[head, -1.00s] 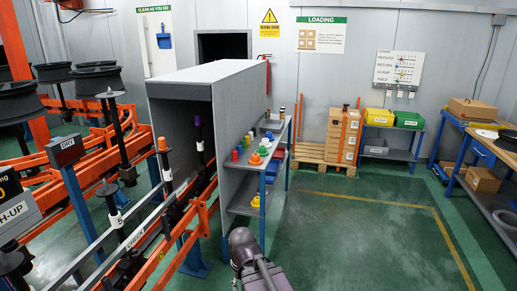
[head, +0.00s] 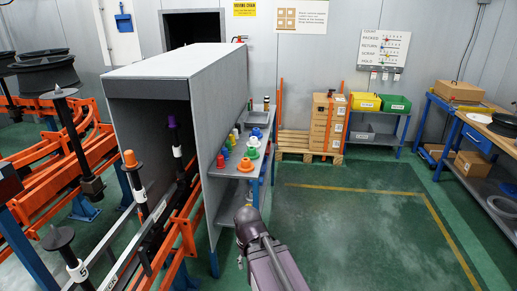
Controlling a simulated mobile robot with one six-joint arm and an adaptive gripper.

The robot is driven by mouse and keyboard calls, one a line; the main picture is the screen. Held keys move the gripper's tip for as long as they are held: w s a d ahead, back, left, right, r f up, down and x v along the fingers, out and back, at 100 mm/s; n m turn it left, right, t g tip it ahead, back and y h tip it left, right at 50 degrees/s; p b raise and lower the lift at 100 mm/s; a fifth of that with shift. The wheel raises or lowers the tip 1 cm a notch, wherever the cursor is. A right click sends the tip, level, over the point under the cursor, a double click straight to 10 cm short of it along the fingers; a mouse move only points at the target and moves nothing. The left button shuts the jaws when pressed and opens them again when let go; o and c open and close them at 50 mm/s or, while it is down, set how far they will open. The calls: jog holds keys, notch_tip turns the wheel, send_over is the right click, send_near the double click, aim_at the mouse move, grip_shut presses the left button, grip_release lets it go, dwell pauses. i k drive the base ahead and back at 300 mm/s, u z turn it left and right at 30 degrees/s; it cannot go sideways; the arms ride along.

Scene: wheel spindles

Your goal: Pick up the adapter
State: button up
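Several coloured, cone-like pieces that look like adapters stand on the upper shelf of the side rack. Among them are a green one (head: 252,154), an orange one (head: 245,165) and a red one (head: 220,161). The frames do not show which one is the task's adapter. An orange cap (head: 130,159) and a purple cap (head: 172,123) sit on upright spindles at the left. My arm rises from the bottom edge, in front of the rack.
The shelf rack (head: 228,194) stands against the grey booth (head: 205,75). Orange conveyor rails (head: 180,235) run at the left. A pallet (head: 295,147) with boxes is at the back and a workbench (head: 487,135) at the right. The green floor right of the rack is clear.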

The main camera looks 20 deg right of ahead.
aim_at(251, 153)
jog(key=z, duration=0.45)
jog(key=i, duration=0.9)
jog(key=z, duration=0.4)
